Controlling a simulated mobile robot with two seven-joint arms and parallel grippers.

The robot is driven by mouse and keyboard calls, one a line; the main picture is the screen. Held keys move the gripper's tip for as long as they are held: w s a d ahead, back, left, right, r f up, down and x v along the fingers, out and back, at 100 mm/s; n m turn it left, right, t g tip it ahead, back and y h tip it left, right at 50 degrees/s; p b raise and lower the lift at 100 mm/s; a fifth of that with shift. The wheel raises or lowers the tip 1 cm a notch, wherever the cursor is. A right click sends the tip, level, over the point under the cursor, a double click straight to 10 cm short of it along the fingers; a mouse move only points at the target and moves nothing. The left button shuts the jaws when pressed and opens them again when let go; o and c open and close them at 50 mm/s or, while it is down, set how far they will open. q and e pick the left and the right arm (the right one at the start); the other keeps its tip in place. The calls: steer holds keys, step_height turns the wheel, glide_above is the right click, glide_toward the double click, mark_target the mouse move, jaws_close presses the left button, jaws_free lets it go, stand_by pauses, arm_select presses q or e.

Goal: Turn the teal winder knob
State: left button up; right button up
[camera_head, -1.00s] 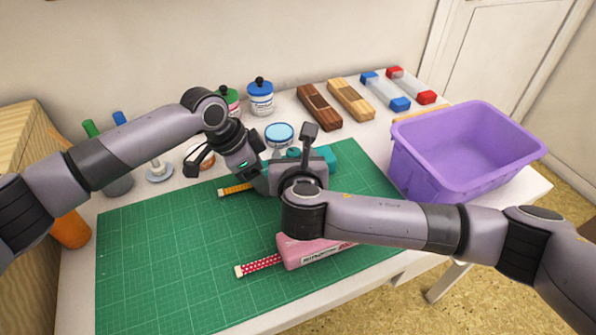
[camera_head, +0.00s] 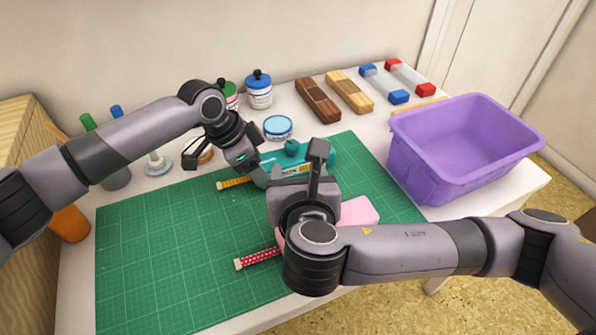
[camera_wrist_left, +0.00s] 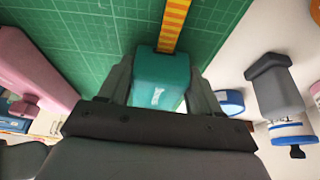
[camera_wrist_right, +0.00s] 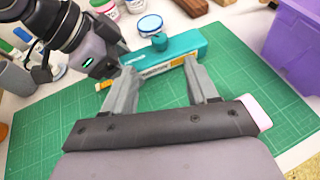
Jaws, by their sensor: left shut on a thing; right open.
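The teal tape device (camera_head: 316,157) lies at the back of the green mat, with an orange-yellow tape (camera_head: 235,183) out of its left end. My right gripper (camera_wrist_right: 160,72) is open and empty, on the near side of the device, apart from the knob.
A pink device (camera_head: 358,212) with red dotted tape (camera_head: 258,257) lies partly under my right arm. A blue-lidded tub (camera_head: 278,127) stands behind the teal device. A purple bin (camera_head: 415,160) is at right. The green mat (camera_head: 150,250) is clear at left front.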

steer(key=shift+w, duration=0.1)
steer(key=n+g+y, duration=0.9)
steer(key=n+y, duration=0.3)
steer(key=n, duration=0.1)
glide_toward(295, 145)
steer(key=x, duration=0.9)
steer(key=shift+w, duration=0.1)
steer(key=shift+c, duration=0.3)
steer(key=c, duration=1)
